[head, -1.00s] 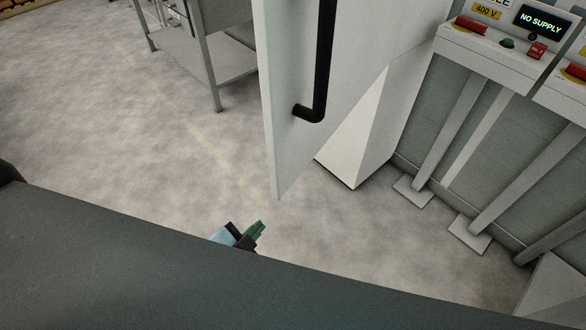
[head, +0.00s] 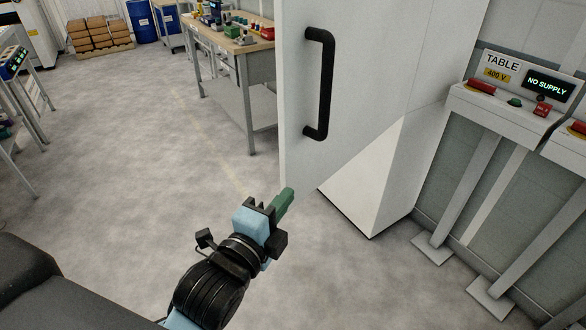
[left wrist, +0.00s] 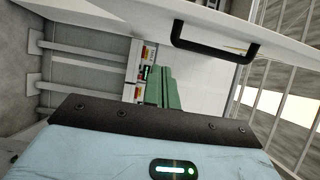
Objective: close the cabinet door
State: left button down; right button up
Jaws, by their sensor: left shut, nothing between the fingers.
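The white cabinet door (head: 375,65) stands open, swung out from the white cabinet (head: 375,185), whose lower part shows behind it. A black bar handle (head: 320,85) is on the door face near its free edge. My left gripper (head: 284,203) is shut and empty, its green fingers just below the lower free corner of the door in the picture; I cannot tell whether they touch it. In the left wrist view the green fingers (left wrist: 163,90) lie together, with the black handle (left wrist: 213,46) above them. My right gripper is not in view.
A workbench (head: 240,45) with small items stands behind the door's free edge. Control panels (head: 515,95) on grey legs stand at the right. Blue drums (head: 142,22) and stacked boxes (head: 100,35) are at the back. The floor (head: 130,160) at left is clear.

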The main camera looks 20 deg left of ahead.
aim_at(292, 160)
pick_arm(q)
jog(key=w, duration=0.4)
jog(key=w+a+p, duration=0.1)
jog(key=w, duration=0.2)
jog(key=w+a, duration=0.1)
jog(key=w, duration=0.3)
jog(key=shift+w+a, duration=0.1)
jog(key=shift+w, duration=0.2)
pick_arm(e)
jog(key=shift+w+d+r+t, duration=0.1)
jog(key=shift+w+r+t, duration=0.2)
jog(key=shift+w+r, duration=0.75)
pick_arm(q)
jog(key=shift+w+a, duration=0.1)
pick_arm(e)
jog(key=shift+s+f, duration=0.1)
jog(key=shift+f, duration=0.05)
